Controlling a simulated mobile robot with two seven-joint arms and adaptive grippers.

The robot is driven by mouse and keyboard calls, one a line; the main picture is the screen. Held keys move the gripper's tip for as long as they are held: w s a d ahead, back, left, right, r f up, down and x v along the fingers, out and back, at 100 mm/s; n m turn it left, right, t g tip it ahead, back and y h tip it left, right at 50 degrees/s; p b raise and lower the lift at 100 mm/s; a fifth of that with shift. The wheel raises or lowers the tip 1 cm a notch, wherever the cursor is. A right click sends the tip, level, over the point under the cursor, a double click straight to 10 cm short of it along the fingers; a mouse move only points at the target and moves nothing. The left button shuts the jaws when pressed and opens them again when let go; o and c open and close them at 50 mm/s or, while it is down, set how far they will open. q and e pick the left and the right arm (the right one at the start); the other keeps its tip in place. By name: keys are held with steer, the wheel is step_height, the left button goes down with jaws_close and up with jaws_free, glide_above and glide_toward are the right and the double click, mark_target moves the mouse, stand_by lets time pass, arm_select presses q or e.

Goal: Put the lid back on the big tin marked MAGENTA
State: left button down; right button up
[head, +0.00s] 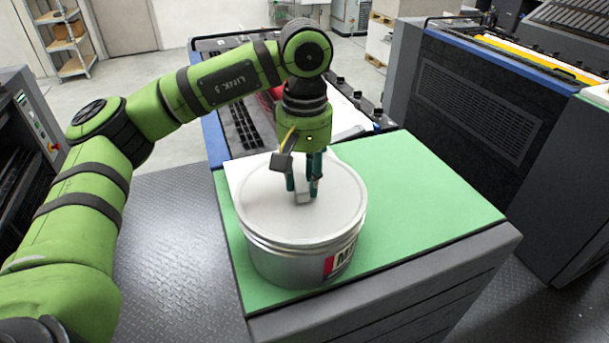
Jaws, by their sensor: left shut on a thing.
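The big round metal tin (285,262) stands upright on the green mat, with a label (341,257) on its right side showing a red patch and the letter M; the rest of the label is turned out of view. The flat grey lid (265,205) covers the tin's top and looks level and in line with it; I cannot tell whether it is fully seated. My left gripper (303,193) points down over the middle of the lid, shut on the lid's small grey grip. My right gripper is not in view.
The green mat (430,200) is clear to the right of the tin. A white sheet (236,172) shows behind the tin. Printing machines stand behind the worktop and at right (480,120). A shelf rack (62,45) stands far left.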

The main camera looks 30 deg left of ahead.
arm_select(q)
steer(key=shift+f+b, duration=0.2)
steer(key=shift+b, duration=0.2)
stand_by(1.1)
stand_by(0.3)
steer(key=c, duration=0.8)
jaws_free()
steer(key=o, duration=0.5)
steer(key=shift+r, duration=0.1)
steer(key=shift+r+p, duration=2.4)
steer(key=shift+r, duration=1.1)
